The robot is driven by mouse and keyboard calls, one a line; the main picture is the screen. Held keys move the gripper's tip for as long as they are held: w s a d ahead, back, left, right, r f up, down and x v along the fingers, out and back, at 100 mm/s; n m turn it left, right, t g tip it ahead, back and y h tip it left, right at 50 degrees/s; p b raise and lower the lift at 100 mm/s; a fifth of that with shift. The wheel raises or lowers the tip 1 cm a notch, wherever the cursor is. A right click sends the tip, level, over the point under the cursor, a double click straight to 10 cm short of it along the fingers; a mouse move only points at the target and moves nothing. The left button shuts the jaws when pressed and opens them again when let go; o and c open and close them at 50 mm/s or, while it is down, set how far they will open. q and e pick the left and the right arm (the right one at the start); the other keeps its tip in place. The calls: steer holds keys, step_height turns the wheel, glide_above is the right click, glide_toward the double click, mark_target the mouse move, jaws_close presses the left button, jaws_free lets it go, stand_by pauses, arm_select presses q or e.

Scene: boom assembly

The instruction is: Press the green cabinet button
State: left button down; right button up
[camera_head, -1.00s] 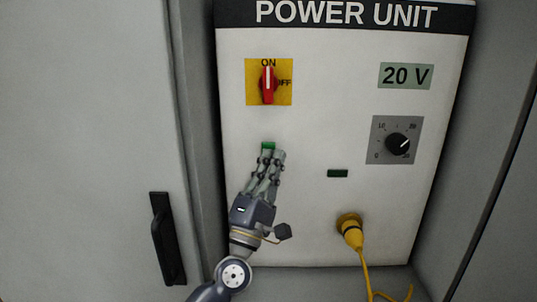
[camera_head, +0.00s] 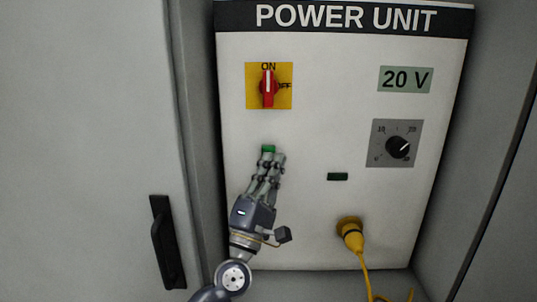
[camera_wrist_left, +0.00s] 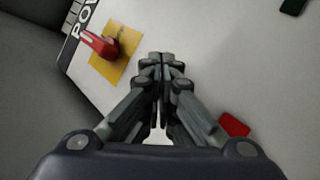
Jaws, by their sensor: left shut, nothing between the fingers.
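The green cabinet button (camera_head: 268,149) is a small green block on the white power unit panel, below the red switch. My left gripper (camera_head: 273,156) is shut and empty, with its fingertips at the lower edge of the button. I cannot tell whether they touch it or whether the button is pushed in. In the left wrist view the shut fingers (camera_wrist_left: 163,62) point at the panel, and the green button is hidden behind them. My right gripper is not in view.
The red switch (camera_head: 268,87) on its yellow plate is above the button. A red block (camera_wrist_left: 234,125) shows beside the fingers in the wrist view. A dark green rectangle (camera_head: 337,177), a knob (camera_head: 398,147) and a yellow plug (camera_head: 350,233) are to the right. A door handle (camera_head: 167,243) is at left.

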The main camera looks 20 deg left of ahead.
arm_select(q)
steer(key=shift+w, duration=0.15)
stand_by(0.3)
steer(key=shift+w+a, duration=0.1)
steer(key=shift+w, duration=0.2)
steer(key=shift+w+a+b, duration=0.15)
steer(key=shift+w+b, duration=0.25)
steer(key=shift+w, duration=0.05)
stand_by(0.6)
steer(key=shift+s, duration=0.1)
steer(key=shift+s+d+p, duration=0.25)
steer(key=shift+s+p, duration=0.25)
steer(key=shift+s, duration=0.35)
steer(key=s+p, duration=0.1)
steer(key=s, duration=0.1)
steer(key=s+d+p, duration=0.1)
steer(key=s, duration=0.1)
steer(key=shift+s+d, duration=0.2)
steer(key=shift+s, duration=0.15)
